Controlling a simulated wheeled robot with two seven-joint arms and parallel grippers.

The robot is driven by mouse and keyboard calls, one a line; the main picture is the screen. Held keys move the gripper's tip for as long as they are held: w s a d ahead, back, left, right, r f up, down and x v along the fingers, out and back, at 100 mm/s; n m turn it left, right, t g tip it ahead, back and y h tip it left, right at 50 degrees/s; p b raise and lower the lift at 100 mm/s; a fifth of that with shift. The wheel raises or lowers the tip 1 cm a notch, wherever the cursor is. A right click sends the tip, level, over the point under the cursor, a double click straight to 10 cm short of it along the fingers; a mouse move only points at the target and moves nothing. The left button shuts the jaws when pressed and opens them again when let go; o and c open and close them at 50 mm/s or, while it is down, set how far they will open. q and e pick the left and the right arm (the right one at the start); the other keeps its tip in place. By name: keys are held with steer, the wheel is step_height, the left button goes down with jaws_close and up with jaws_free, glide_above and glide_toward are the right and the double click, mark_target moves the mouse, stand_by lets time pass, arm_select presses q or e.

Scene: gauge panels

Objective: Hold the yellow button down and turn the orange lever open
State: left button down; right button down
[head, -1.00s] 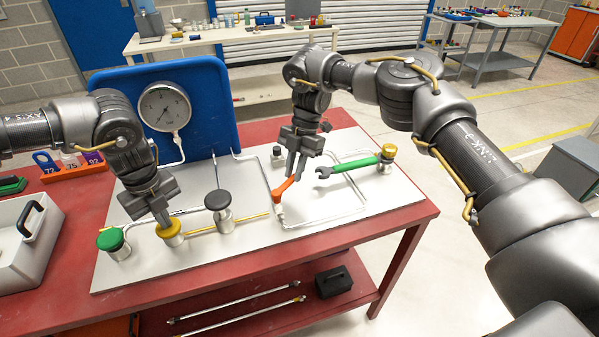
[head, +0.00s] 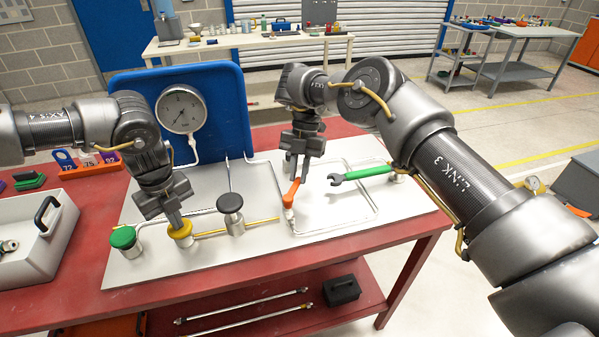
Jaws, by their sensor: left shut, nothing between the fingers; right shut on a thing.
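The yellow button (head: 181,232) stands on the white panel (head: 260,245) between a green button (head: 123,238) and a black knob (head: 230,204). My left gripper (head: 175,221) is shut and empty, its fingertips on top of the yellow button, hiding part of it. How far the button is pressed cannot be told. The orange lever (head: 292,192) rises at a tilt from the pipework right of the black knob. My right gripper (head: 298,177) is shut on the lever's upper end.
A round gauge (head: 181,109) is on the blue board (head: 227,117) behind. A green-handled wrench (head: 362,174) lies right of the lever. A grey-white bin (head: 45,250) stands at the left on the red table (head: 260,280). Pipes run across the panel.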

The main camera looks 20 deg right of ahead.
steer(key=shift+s, duration=0.1)
steer(key=c, duration=1.3)
jaws_free()
steer(key=shift+c, duration=0.2)
